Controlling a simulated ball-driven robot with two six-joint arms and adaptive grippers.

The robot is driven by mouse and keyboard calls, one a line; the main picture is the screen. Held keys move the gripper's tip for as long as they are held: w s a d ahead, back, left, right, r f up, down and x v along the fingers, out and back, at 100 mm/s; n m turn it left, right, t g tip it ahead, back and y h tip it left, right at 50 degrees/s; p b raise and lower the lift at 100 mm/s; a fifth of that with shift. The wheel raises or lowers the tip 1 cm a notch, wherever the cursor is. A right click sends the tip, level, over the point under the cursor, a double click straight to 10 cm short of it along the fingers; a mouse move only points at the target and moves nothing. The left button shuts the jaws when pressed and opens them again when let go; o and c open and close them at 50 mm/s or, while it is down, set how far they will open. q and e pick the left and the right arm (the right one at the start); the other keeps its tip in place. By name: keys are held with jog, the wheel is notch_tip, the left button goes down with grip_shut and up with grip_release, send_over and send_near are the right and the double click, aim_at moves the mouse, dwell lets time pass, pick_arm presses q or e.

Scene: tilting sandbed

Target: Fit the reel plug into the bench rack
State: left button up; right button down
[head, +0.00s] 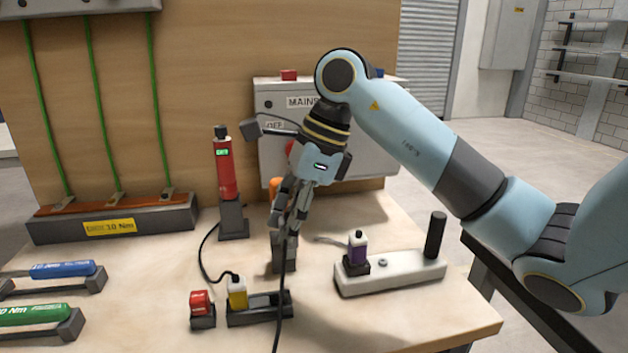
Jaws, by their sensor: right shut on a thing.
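My right gripper (284,228) is above the middle of the bench, pointing down, with its fingers closed. A black cable (280,305) hangs from between the fingers past the bench's front. The held reel plug itself is mostly hidden by the fingers. The bench rack (285,308) is a low dark holder below the gripper, near the front. A yellow plug (237,293) with a black cable stands upright in its left part. The right part looks free. The gripper is well above the rack, apart from it. My left gripper is not in view.
A red tool (224,168) stands in a dark holder. An orange tool (274,187) is partly hidden behind the gripper. A white block (400,275) with a purple plug (357,248) and a black post is right. A red piece (201,304) sits left of the rack.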

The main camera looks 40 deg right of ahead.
jog(key=a, duration=0.1)
jog(key=a+f, duration=0.1)
jog(key=a, duration=0.1)
jog(key=shift+s+a+f, duration=0.15)
jog(key=shift+s+a, duration=0.15)
jog(key=shift+s, duration=0.1)
notch_tip(320, 180, down, 4)
jog(key=b, duration=0.5)
jog(key=shift+f, duration=0.2)
jog(key=shift+b, duration=0.45)
